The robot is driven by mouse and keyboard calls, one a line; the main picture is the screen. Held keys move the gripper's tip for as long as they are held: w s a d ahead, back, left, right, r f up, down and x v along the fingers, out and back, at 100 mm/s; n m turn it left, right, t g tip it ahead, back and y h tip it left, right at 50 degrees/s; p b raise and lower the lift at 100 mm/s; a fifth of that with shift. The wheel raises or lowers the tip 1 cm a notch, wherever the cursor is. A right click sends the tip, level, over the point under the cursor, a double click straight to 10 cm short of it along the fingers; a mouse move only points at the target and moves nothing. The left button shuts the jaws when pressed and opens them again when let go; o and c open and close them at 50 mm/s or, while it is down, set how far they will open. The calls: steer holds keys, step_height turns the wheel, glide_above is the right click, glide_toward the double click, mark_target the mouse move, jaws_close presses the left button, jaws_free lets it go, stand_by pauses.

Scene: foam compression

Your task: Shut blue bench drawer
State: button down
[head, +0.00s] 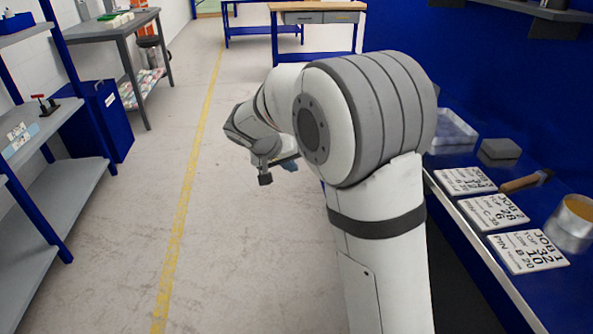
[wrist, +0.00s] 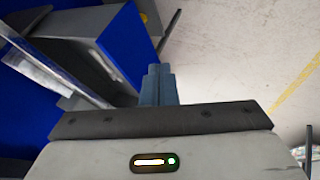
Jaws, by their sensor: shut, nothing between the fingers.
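My gripper (wrist: 159,76) shows in the wrist view with its two blue-grey fingers together and nothing between them. In the head view the gripper (head: 289,163) is small and partly hidden by my wrist, above the floor left of the right-hand blue bench (head: 540,290). In the wrist view, a blue panel (wrist: 112,28) and a grey surface (wrist: 85,65) lie just left of the fingers, possibly part of an open drawer; I cannot tell whether the fingers touch them. In the head view my arm hides that side of the bench, so no drawer shows clearly there.
Job cards (head: 527,251), a metal tin (head: 575,218), a grey block (head: 500,149) and a clear tray (head: 452,132) rest on the right-hand bench. A shelf unit (head: 45,140) and a blue cabinet (head: 105,118) stand left. The floor (head: 230,250) between is clear.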

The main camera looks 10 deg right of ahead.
steer(key=w+d+f, duration=0.3)
steer(key=d+f, duration=0.3)
steer(key=d, duration=0.1)
steer(key=shift+d+f+b, duration=0.15)
steer(key=shift+d+b, duration=0.25)
steer(key=shift+b, duration=0.05)
